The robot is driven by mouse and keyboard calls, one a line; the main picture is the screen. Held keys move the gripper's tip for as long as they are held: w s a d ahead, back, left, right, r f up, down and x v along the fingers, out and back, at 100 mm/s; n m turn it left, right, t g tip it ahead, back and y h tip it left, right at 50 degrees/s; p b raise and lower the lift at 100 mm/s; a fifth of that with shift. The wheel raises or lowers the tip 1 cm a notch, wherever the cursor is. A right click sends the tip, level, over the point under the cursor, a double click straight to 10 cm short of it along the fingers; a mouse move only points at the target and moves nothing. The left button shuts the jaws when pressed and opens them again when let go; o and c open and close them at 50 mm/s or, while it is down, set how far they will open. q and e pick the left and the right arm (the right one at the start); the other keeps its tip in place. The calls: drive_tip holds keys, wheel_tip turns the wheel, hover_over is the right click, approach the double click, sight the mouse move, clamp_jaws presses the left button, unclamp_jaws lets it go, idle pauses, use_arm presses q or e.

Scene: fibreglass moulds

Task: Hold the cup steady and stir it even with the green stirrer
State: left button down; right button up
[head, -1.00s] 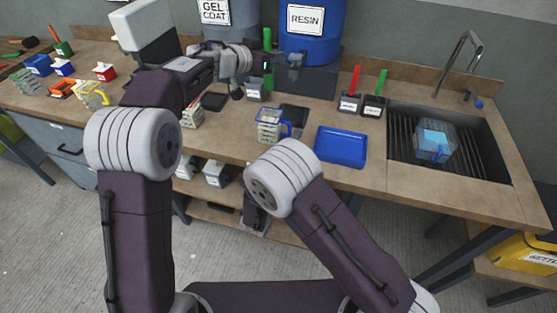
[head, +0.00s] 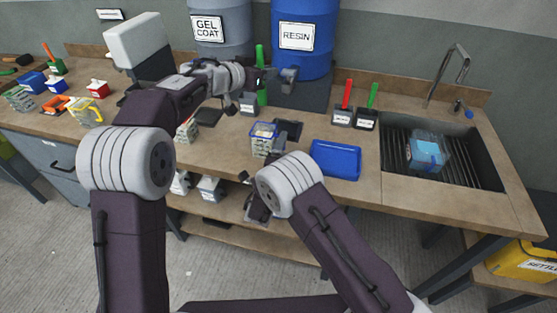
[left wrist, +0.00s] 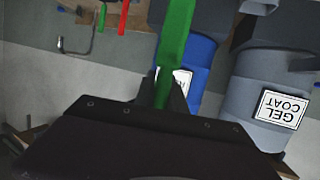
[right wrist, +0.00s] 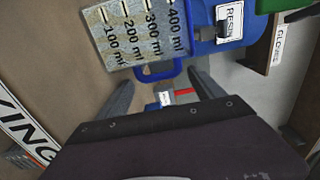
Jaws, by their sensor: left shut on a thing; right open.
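The cup (head: 262,147) is a clear measuring cup with a blue rim and handle, upright on the bench in the head view. The right wrist view shows its scale in ml (right wrist: 140,32). My right gripper (right wrist: 160,80) is open, its fingers on either side of the blue handle; I cannot tell whether they touch it. In the head view it is hard to make out beside the cup. My left gripper (head: 264,80) is shut on the green stirrer (left wrist: 176,40), held upright behind the cup. The stirrer's lower end is unclear near a small grey pot (head: 249,105).
A blue tray (head: 336,160) lies right of the cup. Grey pots (head: 342,118) with a red and another green stirrer stand behind it. A sink (head: 455,165) is at right. GEL COAT (head: 222,30) and RESIN (head: 297,60) drums stand at the back. Several cups and boxes fill the left.

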drive_tip(key=shift+w+d, duration=0.1)
drive_tip(key=shift+w, duration=0.25)
clamp_jaws()
idle(0.8)
